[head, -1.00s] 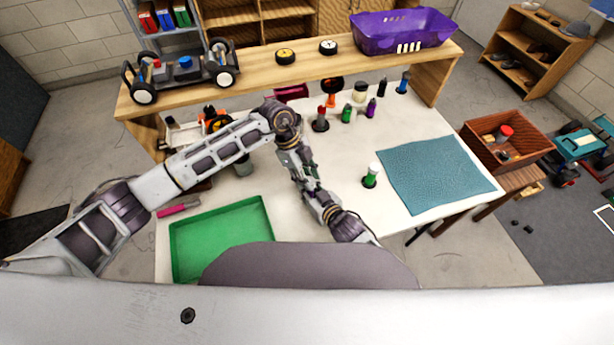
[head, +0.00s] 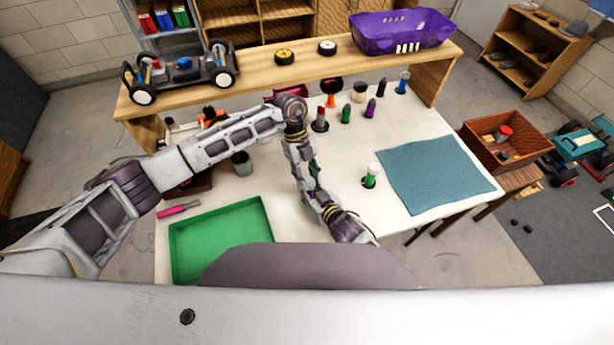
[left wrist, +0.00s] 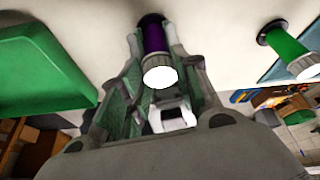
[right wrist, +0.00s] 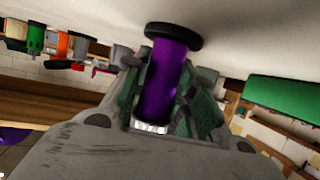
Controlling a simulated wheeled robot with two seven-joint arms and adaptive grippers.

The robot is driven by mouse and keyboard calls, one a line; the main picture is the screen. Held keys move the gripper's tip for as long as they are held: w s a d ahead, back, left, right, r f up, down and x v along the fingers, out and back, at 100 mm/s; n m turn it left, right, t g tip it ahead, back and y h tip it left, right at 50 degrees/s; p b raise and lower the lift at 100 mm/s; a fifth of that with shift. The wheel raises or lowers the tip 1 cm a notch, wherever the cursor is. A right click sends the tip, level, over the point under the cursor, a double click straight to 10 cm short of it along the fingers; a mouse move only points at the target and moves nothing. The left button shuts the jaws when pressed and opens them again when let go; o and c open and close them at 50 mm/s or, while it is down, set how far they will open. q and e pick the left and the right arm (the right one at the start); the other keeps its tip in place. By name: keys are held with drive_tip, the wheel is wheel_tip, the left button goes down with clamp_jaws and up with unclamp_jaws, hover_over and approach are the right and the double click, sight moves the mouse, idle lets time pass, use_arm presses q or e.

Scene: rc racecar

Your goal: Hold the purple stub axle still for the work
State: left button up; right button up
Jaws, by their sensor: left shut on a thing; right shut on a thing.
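The purple stub axle (right wrist: 168,80) stands between my two grippers over the white table. In the right wrist view its round black base is at the top, near the table surface; I cannot tell whether it touches. My right gripper (right wrist: 172,92) is shut on the purple shaft. In the left wrist view the purple stub axle (left wrist: 154,40) shows a pale round end, and my left gripper (left wrist: 153,55) has its fingers shut on it. In the head view the arms mostly hide the axle, and my left gripper (head: 312,182) meets the right arm there.
A green stub axle (head: 370,178) stands to the right, beside a blue mat (head: 435,175). A green tray (head: 220,238) lies at the left front. Several coloured parts stand at the back, below a shelf (head: 300,66) with a purple basket (head: 402,30) and a car chassis (head: 180,73).

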use_arm(q)
drive_tip(key=m, duration=0.1)
drive_tip(key=m+y, duration=0.1)
drive_tip(key=m, duration=0.1)
drive_tip(key=m+y, duration=0.1)
drive_tip(key=m, duration=0.1)
drive_tip(key=shift+w+d+g, duration=0.1)
drive_tip(key=shift+d+g, duration=0.15)
drive_tip(key=shift+g, duration=0.05)
drive_tip(key=m+y, duration=0.1)
drive_tip(key=m, duration=0.1)
drive_tip(key=m+y, duration=0.1)
drive_tip(key=m, duration=0.2)
drive_tip(key=shift+d, duration=0.15)
drive_tip(key=shift+m, duration=0.3)
drive_tip(key=o, duration=1)
drive_tip(key=shift+v, duration=6)
